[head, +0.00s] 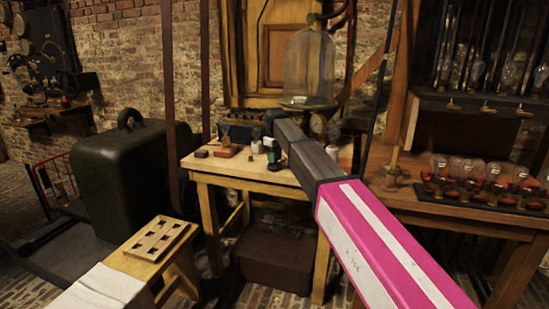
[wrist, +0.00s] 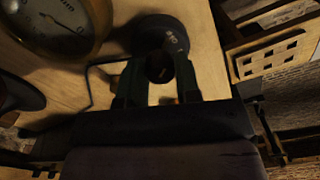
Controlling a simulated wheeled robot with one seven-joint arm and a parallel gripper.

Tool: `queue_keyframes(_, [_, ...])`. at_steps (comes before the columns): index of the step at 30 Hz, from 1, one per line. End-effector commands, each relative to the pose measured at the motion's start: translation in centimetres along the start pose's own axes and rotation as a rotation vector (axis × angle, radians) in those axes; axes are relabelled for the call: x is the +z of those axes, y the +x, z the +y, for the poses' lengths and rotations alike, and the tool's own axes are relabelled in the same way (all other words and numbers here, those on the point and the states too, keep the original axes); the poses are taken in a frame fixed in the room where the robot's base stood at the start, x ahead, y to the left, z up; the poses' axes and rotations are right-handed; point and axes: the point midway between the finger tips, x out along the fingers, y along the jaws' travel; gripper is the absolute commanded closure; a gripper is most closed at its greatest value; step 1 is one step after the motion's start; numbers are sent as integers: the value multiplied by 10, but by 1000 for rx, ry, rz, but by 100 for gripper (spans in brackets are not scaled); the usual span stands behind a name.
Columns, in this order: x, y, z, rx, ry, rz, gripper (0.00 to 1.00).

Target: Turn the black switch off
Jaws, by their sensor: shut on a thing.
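The black switch (wrist: 152,28) shows in the wrist view as a round black body on the pale wooden tabletop, with small pale lettering on its side that I cannot read surely. Its dark round knob (wrist: 160,69) sits between the two dark green fingers of my gripper (wrist: 158,75). The fingers are shut on the knob, one on each side. In the head view my gripper (head: 270,150) is over the wooden table (head: 205,167), and its dark housing hides part of what it holds. I cannot make out the switch's setting.
A round dial gauge (wrist: 55,22) and a thin dark wire (wrist: 91,85) lie left of the switch in the wrist view. A red-brown block (head: 227,151) stands on the table. A glass bell jar (head: 309,66) stands behind. Bulbs (head: 490,170) fill a rack at right.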

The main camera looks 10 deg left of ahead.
Motion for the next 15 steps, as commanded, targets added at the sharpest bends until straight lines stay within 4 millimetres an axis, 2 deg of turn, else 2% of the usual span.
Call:
queue_keyframes(6, [0,0,0,0,-92,0,93])
queue_keyframes(15, [0,0,0,0,-137,0,93])
